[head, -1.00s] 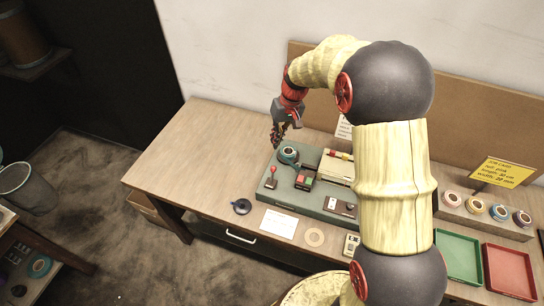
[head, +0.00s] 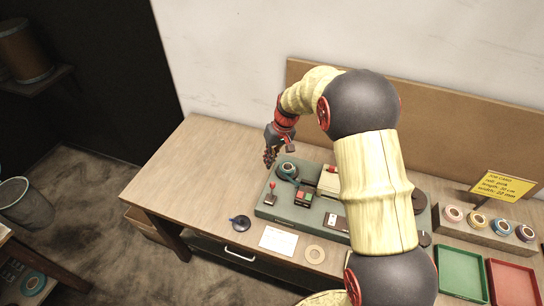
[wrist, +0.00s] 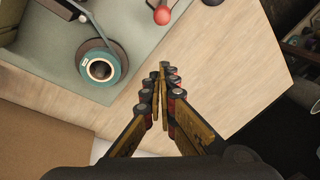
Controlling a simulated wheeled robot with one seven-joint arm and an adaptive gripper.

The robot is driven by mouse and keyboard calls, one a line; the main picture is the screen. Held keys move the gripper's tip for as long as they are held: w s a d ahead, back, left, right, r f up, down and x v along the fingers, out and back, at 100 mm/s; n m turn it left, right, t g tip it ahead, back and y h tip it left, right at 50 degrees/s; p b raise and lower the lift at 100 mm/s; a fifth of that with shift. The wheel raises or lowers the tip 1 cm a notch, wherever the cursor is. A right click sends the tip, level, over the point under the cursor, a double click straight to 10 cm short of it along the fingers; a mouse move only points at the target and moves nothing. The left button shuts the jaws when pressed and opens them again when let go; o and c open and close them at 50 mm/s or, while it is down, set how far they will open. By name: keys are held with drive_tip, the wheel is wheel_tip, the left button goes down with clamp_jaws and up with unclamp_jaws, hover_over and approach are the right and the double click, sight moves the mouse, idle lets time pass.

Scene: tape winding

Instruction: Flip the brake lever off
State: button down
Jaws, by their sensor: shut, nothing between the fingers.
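A lever with a red knob (head: 271,187) stands on the left end of the grey-green winding machine (head: 282,211); I take it for the brake lever, though no label is readable. Its red ball (wrist: 162,15) shows at the top of the wrist view. My gripper (head: 270,160) is shut and empty, behind the machine's left end and apart from the lever. In the wrist view my gripper's fingertips (wrist: 163,68) are together over bare table, with the lever beyond them. My arm hides part of the machine's right side.
A teal tape roll (wrist: 102,69) on a spindle sits on the machine close to my gripper. A red and green switch box (head: 302,197) stands right of the lever. A brown board (head: 440,136) rises behind the table. The table's left end is clear.

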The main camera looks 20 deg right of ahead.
drive_tip(key=s+f, duration=0.1)
drive_tip(key=f, duration=0.1)
drive_tip(key=s+f, duration=0.1)
drive_tip(key=shift+s+a+f+b, duration=0.2)
drive_tip(key=shift+s+a+b, duration=0.05)
drive_tip(key=shift+s+b, duration=0.15)
drive_tip(key=shift+s, duration=0.2)
drive_tip(key=shift+s+d, duration=0.1)
